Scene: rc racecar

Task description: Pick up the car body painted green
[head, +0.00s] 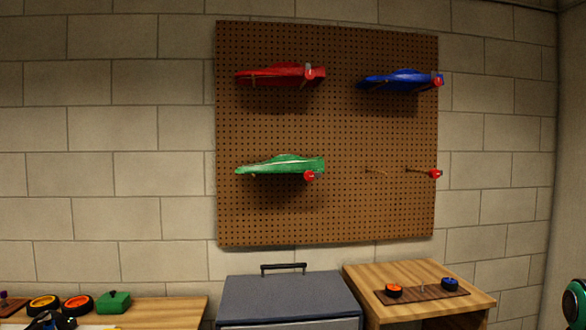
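The green car body (281,166) hangs on hooks at the lower left of the brown pegboard (340,130) on the wall in the head view. It has a pale stripe along its side, and a red round piece (310,176) shows at its right end. A red car body (280,75) hangs above it. A blue car body (400,81) hangs at the upper right.
Empty pegs (405,171) show at the board's lower right. Below stands a grey box with a handle (288,287). A wooden table (365,278) at right bears a dark strip (422,293). A left table (165,309) holds wheels (78,304) and a green block (113,302).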

